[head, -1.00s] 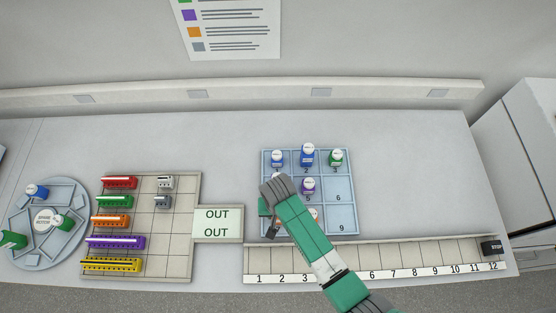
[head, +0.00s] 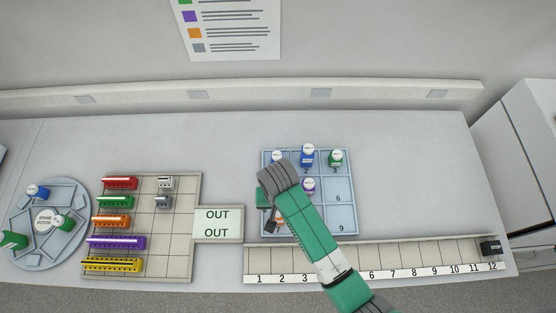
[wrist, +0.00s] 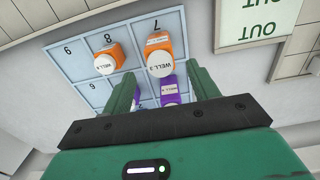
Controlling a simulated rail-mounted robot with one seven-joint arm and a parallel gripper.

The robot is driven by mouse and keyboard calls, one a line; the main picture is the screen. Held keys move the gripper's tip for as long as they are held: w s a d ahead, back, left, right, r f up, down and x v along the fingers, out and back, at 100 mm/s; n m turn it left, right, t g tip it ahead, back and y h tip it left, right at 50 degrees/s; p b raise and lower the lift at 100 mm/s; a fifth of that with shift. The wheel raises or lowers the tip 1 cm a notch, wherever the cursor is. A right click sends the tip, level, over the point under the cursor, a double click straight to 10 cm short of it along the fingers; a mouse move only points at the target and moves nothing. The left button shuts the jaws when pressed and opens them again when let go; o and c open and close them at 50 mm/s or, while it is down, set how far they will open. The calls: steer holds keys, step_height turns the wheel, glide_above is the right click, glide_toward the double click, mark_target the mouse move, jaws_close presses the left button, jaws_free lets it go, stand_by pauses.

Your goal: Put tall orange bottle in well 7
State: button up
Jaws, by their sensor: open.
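The tall orange bottle (wrist: 160,55) with a white cap stands in well 7 of the blue numbered tray (wrist: 75,72) in the wrist view. In the head view a bit of its orange side (head: 280,218) shows beside my gripper (head: 267,212). My gripper (wrist: 162,82) is open and empty in the wrist view. Its fingers are apart from the bottle, nearer the camera than it. A shorter orange bottle (wrist: 107,60) stands in well 8. In the head view my arm hides well 8 and part of the left column.
Purple bottles (wrist: 169,90) stand in the tray's middle row. Blue (head: 307,156) and green (head: 336,158) bottles fill the back row. Wells 6 and 9 are empty. A numbered rail (head: 410,260) runs in front; the OUT plate (head: 218,224) is left of the tray.

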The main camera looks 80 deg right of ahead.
steer(key=shift+r, duration=1.75)
steer(key=w+a+r+n+t+h, duration=0.3)
steer(key=w+r+n+t+h, duration=0.35)
steer(key=w+r, duration=1.7)
steer(key=w+a+r+n+t+y, duration=0.1)
steer(key=w+a+r+n+t, duration=0.1)
steer(key=a+r+t, duration=0.5)
steer(key=w+a+r+n+t+y, duration=0.1)
steer(key=w+a+r+n+t, duration=0.15)
steer(key=r, duration=0.85)
steer(key=s+a+r+n+t+y+p, duration=0.1)
steer(key=s+a+r+t, duration=0.2)
steer(key=a+r, duration=0.2)
steer(key=s+a+r+n+t+y, duration=0.2)
steer(key=a+r, duration=0.3)
steer(key=r, duration=0.7)
steer(key=s+a+r+n+t+y+p, duration=0.1)
steer(key=s+a+r+t+y, duration=0.1)
steer(key=s+a+r+t, duration=0.2)
steer(key=shift+a+r+n+p, duration=0.35)
steer(key=shift+a+r, duration=0.7)
steer(key=shift+r, duration=1.25)
